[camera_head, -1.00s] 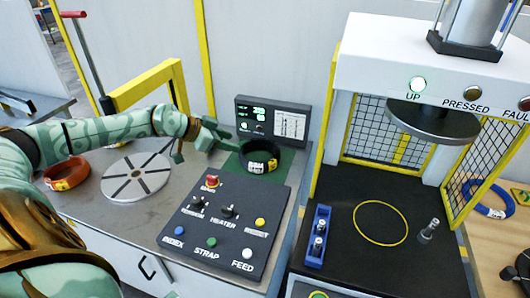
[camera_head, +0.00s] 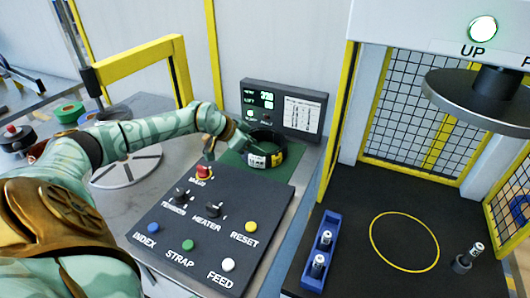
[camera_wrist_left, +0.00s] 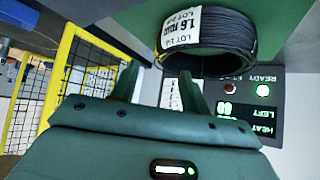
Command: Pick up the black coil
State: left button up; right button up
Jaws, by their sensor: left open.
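The black coil (camera_head: 274,160) lies on a green mat (camera_head: 288,170) in front of the small display box. It carries white and yellow labels. In the left wrist view the black coil (camera_wrist_left: 228,45) shows large beyond the fingertips, with a white lot label on its side. My left gripper (camera_head: 238,140) is at the coil's left side in the head view. In the left wrist view my left gripper (camera_wrist_left: 162,82) is open, with its two fingers apart and pointing at the coil. I cannot tell whether a finger touches it. My right gripper is not in view.
A control panel (camera_head: 190,232) with buttons and a red stop knob stands in front of the mat. The display box (camera_head: 310,97) is behind it. A press with a round plate (camera_head: 470,105) and a blue holder (camera_head: 319,248) are at the right. A slotted turntable (camera_head: 125,175) lies left.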

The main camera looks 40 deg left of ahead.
aim_at(269, 156)
pick_arm(q)
jog(key=x, duration=0.4)
jog(key=shift+b, duration=0.4)
jog(key=b+x, duration=0.1)
jog(key=x, duration=0.1)
jog(key=b+x, duration=0.1)
jog(key=x, duration=0.1)
jog(key=shift+a+f+b, duration=0.1)
jog(key=shift+f+b, duration=0.25)
jog(key=shift+f, duration=0.2)
jog(key=shift+w+f, duration=0.15)
jog(key=shift+r, duration=0.2)
jog(key=shift+c, duration=1)
grip_shut()
jog(key=shift+f, duration=0.25)
jog(key=shift+r, duration=0.15)
